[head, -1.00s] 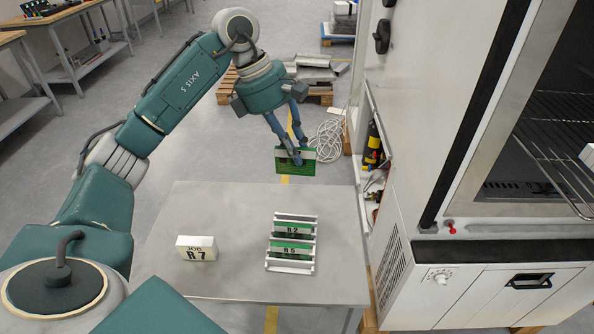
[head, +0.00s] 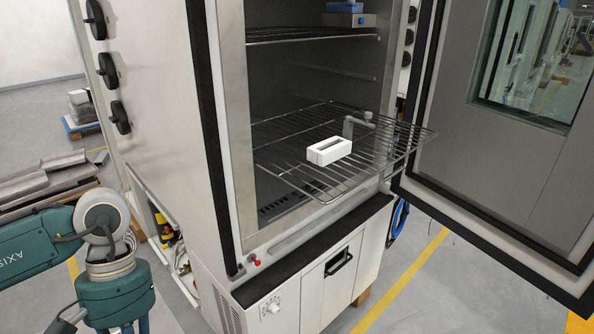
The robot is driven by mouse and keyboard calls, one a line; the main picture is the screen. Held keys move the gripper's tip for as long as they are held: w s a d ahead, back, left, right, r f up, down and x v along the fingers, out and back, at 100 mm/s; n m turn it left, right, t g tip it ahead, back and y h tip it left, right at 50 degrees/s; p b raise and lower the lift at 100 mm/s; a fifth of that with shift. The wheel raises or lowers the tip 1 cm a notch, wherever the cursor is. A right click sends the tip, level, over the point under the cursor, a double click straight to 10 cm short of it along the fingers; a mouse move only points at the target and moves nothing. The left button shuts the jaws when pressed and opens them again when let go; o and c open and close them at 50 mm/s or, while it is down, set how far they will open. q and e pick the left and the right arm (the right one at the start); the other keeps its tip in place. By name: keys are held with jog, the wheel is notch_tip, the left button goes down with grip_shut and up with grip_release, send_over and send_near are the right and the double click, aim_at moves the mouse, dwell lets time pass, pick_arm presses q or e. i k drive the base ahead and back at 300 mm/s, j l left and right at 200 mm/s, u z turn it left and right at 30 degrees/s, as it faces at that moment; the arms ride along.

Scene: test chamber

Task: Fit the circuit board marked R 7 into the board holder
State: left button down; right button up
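The board holder (head: 329,151) is a small white block with a dark, empty slot in its top. It sits on a wire shelf (head: 288,140) that sticks out of the open chamber. A grey bent fixture (head: 356,124) stands just behind it. My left gripper (head: 115,296) is at the lower left, well away from the holder. Only its wrist body and the top of its fingers show; the fingertips are below the frame, so its hold is hidden. No circuit board is visible now. My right gripper is out of view.
The chamber door (head: 490,130) stands open on the right. An upper wire shelf (head: 300,35) carries a blue and grey item. The chamber's steel frame (head: 232,130) and wall lie between my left arm and the holder. Space in front of the shelf is clear.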

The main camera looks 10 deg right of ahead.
aim_at(323, 153)
jog(key=i+l+z, duration=0.1)
jog(key=l, duration=0.3)
jog(key=i+l+z, duration=0.15)
jog(key=l, duration=0.3)
jog(key=i+l+z, duration=0.1)
jog(key=l, duration=0.3)
jog(key=i+l+z, duration=0.1)
jog(key=l, duration=0.25)
jog(key=i, duration=0.1)
